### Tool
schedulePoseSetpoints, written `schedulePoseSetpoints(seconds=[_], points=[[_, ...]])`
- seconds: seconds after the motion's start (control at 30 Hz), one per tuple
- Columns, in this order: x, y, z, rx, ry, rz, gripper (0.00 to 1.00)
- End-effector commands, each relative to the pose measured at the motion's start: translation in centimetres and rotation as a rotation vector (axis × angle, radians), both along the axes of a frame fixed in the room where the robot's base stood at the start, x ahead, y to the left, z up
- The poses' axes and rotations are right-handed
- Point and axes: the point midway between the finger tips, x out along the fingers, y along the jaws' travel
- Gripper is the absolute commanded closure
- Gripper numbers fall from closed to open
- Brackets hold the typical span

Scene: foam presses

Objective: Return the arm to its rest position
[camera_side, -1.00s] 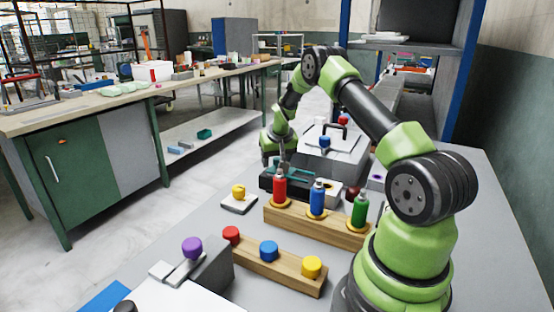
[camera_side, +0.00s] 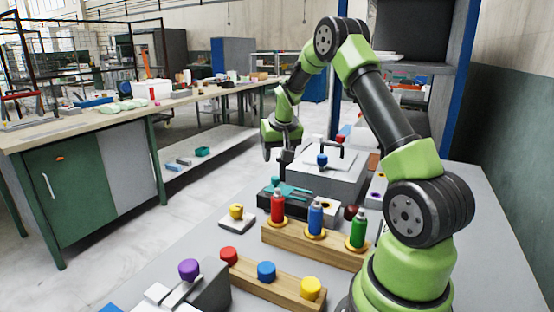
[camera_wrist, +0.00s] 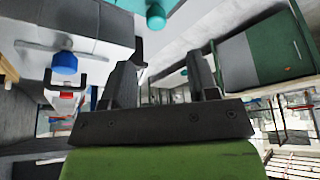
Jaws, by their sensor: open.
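My gripper (camera_side: 276,157) is open and empty, raised above the bench behind the black tray (camera_side: 265,200). In the wrist view its two dark fingers (camera_wrist: 160,75) stand apart with nothing between them. A teal piece with a knob (camera_side: 287,189) lies at the black tray, below and apart from my gripper; a teal knob (camera_wrist: 155,18) shows at the top of the wrist view. The grey press box (camera_side: 328,180) with a blue knob (camera_side: 322,160) and a dark handle stands right of my gripper. The blue knob (camera_wrist: 64,62) is also at left in the wrist view.
A wooden rack (camera_side: 310,245) holds red, blue and green bottles. A wooden block (camera_side: 270,285) carries red, blue and yellow knobs. A yellow knob (camera_side: 236,211) and a purple knob (camera_side: 189,269) stand left. Open air surrounds my raised gripper.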

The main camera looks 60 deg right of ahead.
Motion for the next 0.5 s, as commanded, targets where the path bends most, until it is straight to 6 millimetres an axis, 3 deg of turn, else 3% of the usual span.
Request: schedulePoseSetpoints(seconds=[0.37, 0.5], points=[[0.0, 0.1, 0.1, 0.000, -0.001, 0.001, 0.46], [0.3, 2.1, 2.3, 0.001, -0.022, 0.026, 0.46]])
